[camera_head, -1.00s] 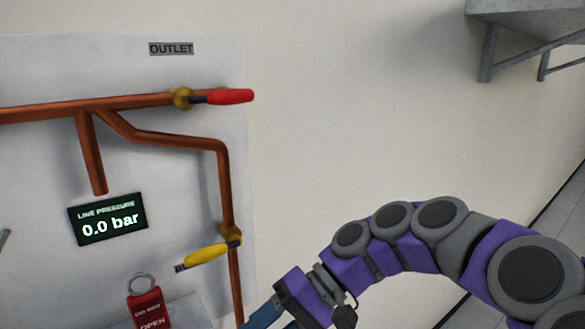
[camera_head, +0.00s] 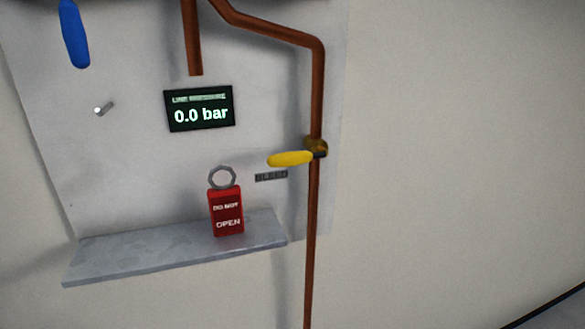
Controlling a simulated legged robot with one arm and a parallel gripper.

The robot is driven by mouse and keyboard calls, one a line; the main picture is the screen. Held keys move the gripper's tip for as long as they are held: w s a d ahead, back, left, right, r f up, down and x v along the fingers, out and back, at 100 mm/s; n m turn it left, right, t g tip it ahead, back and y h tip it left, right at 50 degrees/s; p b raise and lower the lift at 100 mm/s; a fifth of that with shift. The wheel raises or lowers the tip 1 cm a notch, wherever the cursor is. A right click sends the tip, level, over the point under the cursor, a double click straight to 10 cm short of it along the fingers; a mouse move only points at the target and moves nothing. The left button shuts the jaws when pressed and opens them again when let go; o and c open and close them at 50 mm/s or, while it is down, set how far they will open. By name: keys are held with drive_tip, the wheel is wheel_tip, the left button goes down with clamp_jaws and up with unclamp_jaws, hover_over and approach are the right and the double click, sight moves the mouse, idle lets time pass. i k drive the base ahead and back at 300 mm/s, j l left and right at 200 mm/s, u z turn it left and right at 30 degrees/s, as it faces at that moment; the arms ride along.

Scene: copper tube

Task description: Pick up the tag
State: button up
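The red tag (camera_head: 226,211) stands upright on a grey shelf (camera_head: 130,257) in the head view. It reads "DO NOT OPEN" and has a grey ring (camera_head: 222,177) at its top. Nothing touches the tag from the sides. My gripper and arm are out of the picture.
A copper pipe (camera_head: 312,230) runs down to the right of the shelf, with a yellow valve handle (camera_head: 290,158) pointing left. A display (camera_head: 199,109) reads 0.0 bar. A blue handle (camera_head: 73,33) and a small metal peg (camera_head: 104,108) are at left. The wall at right is bare.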

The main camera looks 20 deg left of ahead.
sight(225, 202)
drive_tip(key=u, duration=1.4)
